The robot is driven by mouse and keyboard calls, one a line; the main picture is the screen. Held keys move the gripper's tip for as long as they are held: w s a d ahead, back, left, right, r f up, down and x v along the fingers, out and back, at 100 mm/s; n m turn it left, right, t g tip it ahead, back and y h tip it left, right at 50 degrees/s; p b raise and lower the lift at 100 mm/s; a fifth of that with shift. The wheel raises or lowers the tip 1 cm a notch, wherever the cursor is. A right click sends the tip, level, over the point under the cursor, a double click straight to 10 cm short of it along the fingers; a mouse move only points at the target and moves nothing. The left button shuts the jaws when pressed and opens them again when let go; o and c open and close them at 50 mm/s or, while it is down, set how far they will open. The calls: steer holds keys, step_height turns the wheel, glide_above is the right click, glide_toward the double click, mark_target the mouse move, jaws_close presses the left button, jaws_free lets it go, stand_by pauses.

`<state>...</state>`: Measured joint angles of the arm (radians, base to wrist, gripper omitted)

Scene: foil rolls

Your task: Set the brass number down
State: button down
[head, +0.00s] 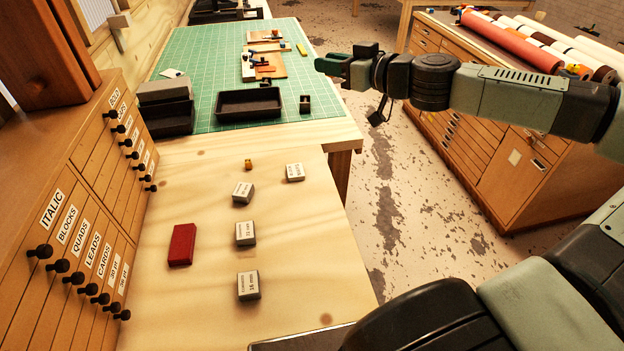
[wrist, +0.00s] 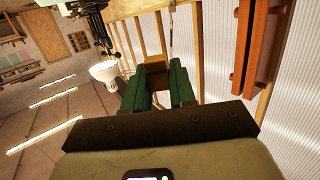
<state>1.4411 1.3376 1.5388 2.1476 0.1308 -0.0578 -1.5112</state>
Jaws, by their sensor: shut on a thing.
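My gripper (head: 328,66) is stretched out above the floor, just right of the green cutting mat, with its dark green fingers pointing left. In the wrist view my gripper (wrist: 157,78) is shut on a small brown, block-like piece, which I take to be the brass number (wrist: 153,75). Its face and any digit on it cannot be made out, and it does not show clearly in the head view. A small brass-coloured piece (head: 248,164) stands on the pale wooden table (head: 190,290); its shape is too small to read.
Several labelled grey blocks (head: 246,233) and a red box (head: 182,244) lie on the table. The green mat (head: 190,60) behind holds a black tray (head: 248,103) and tools. Labelled drawers (head: 85,230) stand left. Foil rolls (head: 512,42) lie on a right-hand cabinet.

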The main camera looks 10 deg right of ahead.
step_height(320, 180, down, 13)
steer(key=a+n+g+y, duration=0.1)
steer(key=n+g+y, duration=0.5)
steer(key=n+g, duration=0.3)
steer(key=g, duration=0.1)
glide_above(312, 213)
step_height(312, 213, down, 13)
steer(key=shift+f, duration=0.2)
steer(key=shift+s, duration=0.1)
steer(key=shift+f, duration=0.1)
step_height(312, 213, down, 9)
steer(key=shift+f, duration=0.2)
steer(key=shift+f, duration=0.1)
steer(key=c, duration=0.9)
jaws_free()
steer(key=v, duration=1)
steer(key=shift+d, duration=0.45)
